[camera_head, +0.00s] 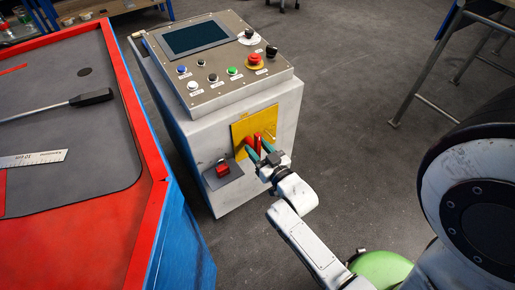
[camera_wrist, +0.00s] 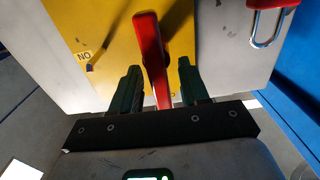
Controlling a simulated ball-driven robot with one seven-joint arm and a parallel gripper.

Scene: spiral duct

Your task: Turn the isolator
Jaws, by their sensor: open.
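The isolator is a red handle (camera_head: 257,142) on a yellow plate (camera_head: 240,131) on the side of a grey control cabinet. In the wrist view the handle (camera_wrist: 149,48) stands out from the yellow plate (camera_wrist: 109,32), slightly tilted, with a small label at the left. My gripper (camera_head: 257,149) is open at the plate. In the wrist view its two green fingers (camera_wrist: 157,68) lie one on each side of the handle, with visible gaps. Its lower end passes down between the fingers towards the dark gripper bar. I cannot tell whether it touches anything there.
A red padlock-like piece (camera_head: 222,169) sits on the cabinet left of the plate; its metal shackle shows in the wrist view (camera_wrist: 266,28). The cabinet top (camera_head: 190,60) carries a screen and several buttons. A red-edged workbench (camera_head: 133,110) stands close left.

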